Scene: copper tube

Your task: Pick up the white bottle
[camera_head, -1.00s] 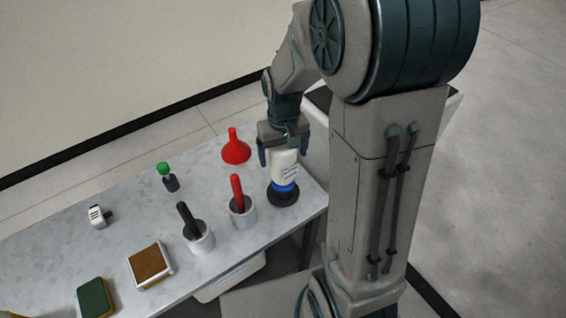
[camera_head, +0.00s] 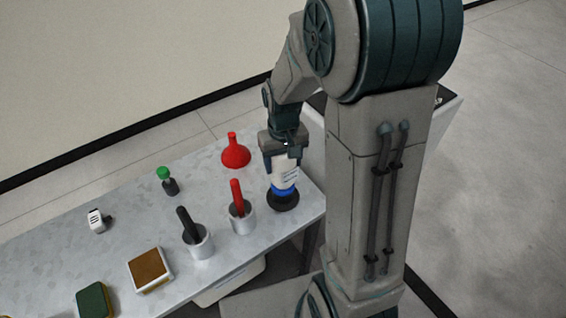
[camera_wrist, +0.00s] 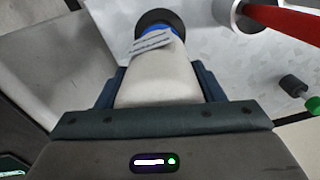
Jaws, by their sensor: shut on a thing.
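The white bottle (camera_head: 285,177) has a blue band and a label and is upright at the right end of the table, above a dark round base (camera_head: 283,201). My gripper (camera_head: 283,168) points down over it, with a finger on each side of its upper part. In the wrist view the white bottle (camera_wrist: 158,82) lies between the two fingers of my gripper (camera_wrist: 158,88), which are shut on it. The dark round piece (camera_wrist: 160,18) shows at its far end. I cannot tell whether the bottle is clear of the table.
A red funnel (camera_head: 236,155) stands behind and left of the bottle. Close left are a holder with a red handle (camera_head: 240,215) and one with a black handle (camera_head: 197,240). A green-capped small bottle (camera_head: 169,182), a white item (camera_head: 97,220) and a brown-topped block (camera_head: 150,270) are farther left.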

